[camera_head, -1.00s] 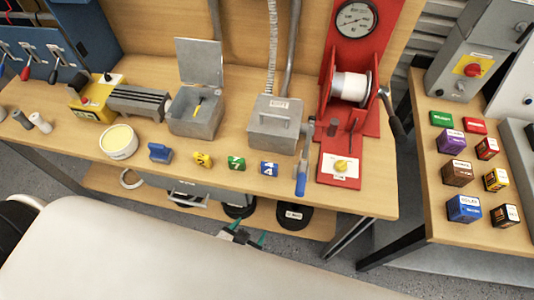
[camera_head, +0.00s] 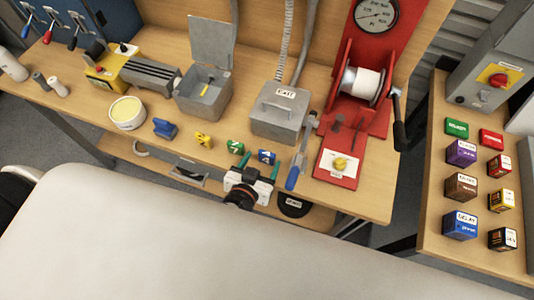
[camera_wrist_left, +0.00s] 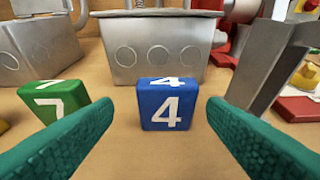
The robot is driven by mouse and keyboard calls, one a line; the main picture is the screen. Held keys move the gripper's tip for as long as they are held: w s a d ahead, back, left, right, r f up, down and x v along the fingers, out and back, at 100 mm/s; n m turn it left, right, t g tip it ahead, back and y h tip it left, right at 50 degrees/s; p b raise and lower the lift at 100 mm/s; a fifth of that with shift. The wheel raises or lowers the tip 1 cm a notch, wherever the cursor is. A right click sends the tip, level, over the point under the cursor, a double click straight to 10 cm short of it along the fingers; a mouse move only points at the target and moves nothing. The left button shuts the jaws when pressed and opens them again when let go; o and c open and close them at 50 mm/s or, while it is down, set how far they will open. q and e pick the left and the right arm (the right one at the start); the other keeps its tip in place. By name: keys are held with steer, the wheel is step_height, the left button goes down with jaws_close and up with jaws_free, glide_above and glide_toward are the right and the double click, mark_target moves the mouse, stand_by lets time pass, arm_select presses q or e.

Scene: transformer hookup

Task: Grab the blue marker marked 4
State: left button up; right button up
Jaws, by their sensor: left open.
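The blue marker (camera_wrist_left: 167,105) with a white 4 stands upright on the bench, centred in the left wrist view. In the head view the blue marker (camera_head: 266,157) is at the bench's front edge, partly behind my gripper. My left gripper (camera_head: 252,172) is open, its two teal fingers pointing at the marker. In the left wrist view the fingers of the left gripper (camera_wrist_left: 160,135) are on either side of and short of the marker, apart from it. My right gripper is not in view.
A green marker with a 7 (camera_wrist_left: 52,105) stands just left of the blue one. A yellow marker (camera_head: 203,140) and a blue object (camera_head: 164,128) are further left. A grey box (camera_head: 279,118) stands behind. A blue-handled tool (camera_head: 293,177) lies close on the right.

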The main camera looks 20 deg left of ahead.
mark_target(266, 159)
arm_select(q)
steer(key=shift+w+d, duration=0.1)
steer(key=shift+w, duration=0.25)
steer(key=p+x, duration=0.1)
steer(key=x, duration=0.2)
steer(key=shift+w+d+r+p, duration=0.1)
steer(key=shift+w+d+p, duration=0.15)
steer(key=shift+p, duration=0.1)
steer(key=shift+w+f, duration=0.3)
steer(key=shift+w, duration=0.15)
steer(key=c, duration=1)
